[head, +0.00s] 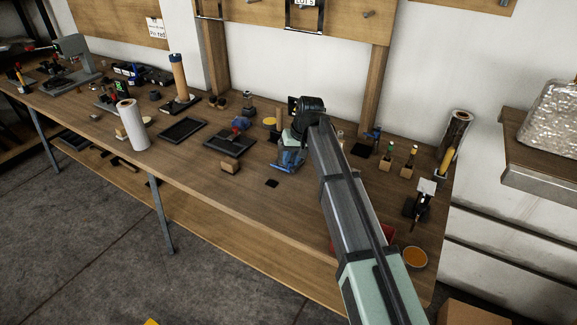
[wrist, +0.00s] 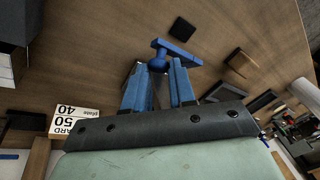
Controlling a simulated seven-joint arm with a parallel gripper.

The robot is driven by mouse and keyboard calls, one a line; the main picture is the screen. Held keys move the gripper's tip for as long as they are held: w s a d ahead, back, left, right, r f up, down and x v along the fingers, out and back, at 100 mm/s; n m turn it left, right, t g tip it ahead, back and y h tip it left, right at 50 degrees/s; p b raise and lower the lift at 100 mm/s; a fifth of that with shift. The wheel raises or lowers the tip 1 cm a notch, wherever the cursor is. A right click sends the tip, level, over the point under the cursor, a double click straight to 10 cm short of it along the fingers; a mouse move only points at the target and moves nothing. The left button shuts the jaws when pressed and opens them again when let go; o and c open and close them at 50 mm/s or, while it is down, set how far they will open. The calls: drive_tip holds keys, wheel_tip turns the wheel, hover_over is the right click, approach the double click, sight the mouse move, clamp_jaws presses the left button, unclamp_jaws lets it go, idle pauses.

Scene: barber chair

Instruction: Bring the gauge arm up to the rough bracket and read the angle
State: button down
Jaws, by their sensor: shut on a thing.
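My gripper (head: 291,158) is low over the middle of the workbench (head: 200,187), with blue fingers. In the wrist view my gripper (wrist: 158,66) is shut on a blue piece with a flat bar top (wrist: 176,53) and a rounded knob below it. A thin grey part shows between the fingers. I cannot tell for sure whether this blue piece is the gauge arm, or whether it touches the bench. No rough bracket can be picked out with certainty, and no angle scale is readable. My arm hides part of the bench behind the gripper.
A small black square (head: 271,183) and a wooden block (head: 230,167) lie near the gripper. Black trays (head: 182,130) and a white roll (head: 132,125) are left. An orange dish (head: 415,257) is at the right. A numbered card (wrist: 76,120) shows in the wrist view. The front bench strip is mostly clear.

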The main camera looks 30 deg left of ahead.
drive_tip(key=shift+w+d+r, duration=0.1)
drive_tip(key=shift+w+d, duration=0.1)
drive_tip(key=shift+w, duration=0.95)
drive_tip(key=shift+w+d, duration=0.2)
drive_tip(key=shift+w, duration=0.9)
drive_tip(key=shift+d, duration=0.1)
drive_tip(key=c, duration=1.2)
unclamp_jaws()
drive_tip(key=shift+c, duration=0.2)
drive_tip(key=o, duration=0.3)
drive_tip(key=shift+a, duration=0.2)
drive_tip(key=shift+r, duration=0.1)
